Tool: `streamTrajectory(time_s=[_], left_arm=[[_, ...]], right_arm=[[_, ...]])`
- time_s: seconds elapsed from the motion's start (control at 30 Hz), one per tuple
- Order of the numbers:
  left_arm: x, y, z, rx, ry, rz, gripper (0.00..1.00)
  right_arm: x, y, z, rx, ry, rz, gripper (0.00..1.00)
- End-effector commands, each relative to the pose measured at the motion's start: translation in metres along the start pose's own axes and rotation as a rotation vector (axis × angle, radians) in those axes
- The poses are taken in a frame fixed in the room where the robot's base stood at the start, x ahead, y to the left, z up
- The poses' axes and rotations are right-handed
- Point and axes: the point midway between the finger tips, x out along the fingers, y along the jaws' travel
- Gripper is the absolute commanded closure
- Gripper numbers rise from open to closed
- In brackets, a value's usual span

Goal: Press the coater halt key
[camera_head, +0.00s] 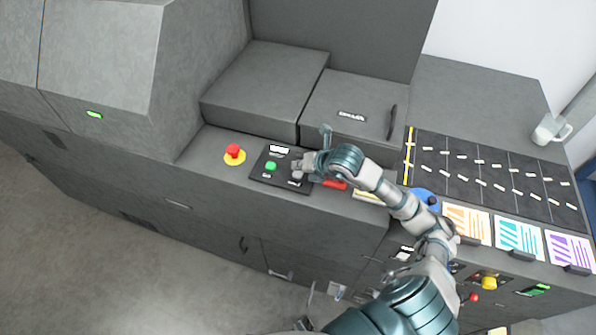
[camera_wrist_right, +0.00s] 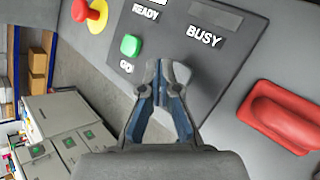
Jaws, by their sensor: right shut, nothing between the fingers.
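A dark key panel (camera_head: 262,180) lies on the grey machine's ledge. It bears a green key (camera_head: 271,166) marked GO, which also shows in the wrist view (camera_wrist_right: 130,45). A grey rounded key (camera_wrist_right: 182,72) sits on the same panel, partly hidden behind my fingertips in the wrist view; its label is too small or covered to read. My right gripper (camera_wrist_right: 160,88) is shut and empty, its tips at or very near the grey key. I cannot tell whether they touch it. The right gripper (camera_head: 299,168) covers that part of the panel in the head view. My left gripper is out of view.
A red mushroom button (camera_head: 233,150) on a yellow base stands left of the panel. A red handle (camera_wrist_right: 283,115) lies right of it. A BUSY label (camera_wrist_right: 205,36) and READY label (camera_wrist_right: 146,12) are on the panel.

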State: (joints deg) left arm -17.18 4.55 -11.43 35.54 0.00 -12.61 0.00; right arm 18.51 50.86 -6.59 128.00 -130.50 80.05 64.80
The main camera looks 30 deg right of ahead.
Motion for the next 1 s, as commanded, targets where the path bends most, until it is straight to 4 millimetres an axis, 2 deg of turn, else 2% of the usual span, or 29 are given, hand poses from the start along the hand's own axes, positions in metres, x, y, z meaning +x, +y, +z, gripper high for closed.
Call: streamTrajectory(time_s=[0.33,0.8,1.0], left_arm=[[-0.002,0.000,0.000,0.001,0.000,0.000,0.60],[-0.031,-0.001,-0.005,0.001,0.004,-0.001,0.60],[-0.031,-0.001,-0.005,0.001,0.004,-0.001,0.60]], right_arm=[[-0.002,0.003,0.002,-0.001,0.000,0.000,1.00],[-0.034,0.025,0.024,-0.001,-0.001,0.001,1.00],[-0.035,0.026,0.025,0.000,0.000,0.000,1.00]])
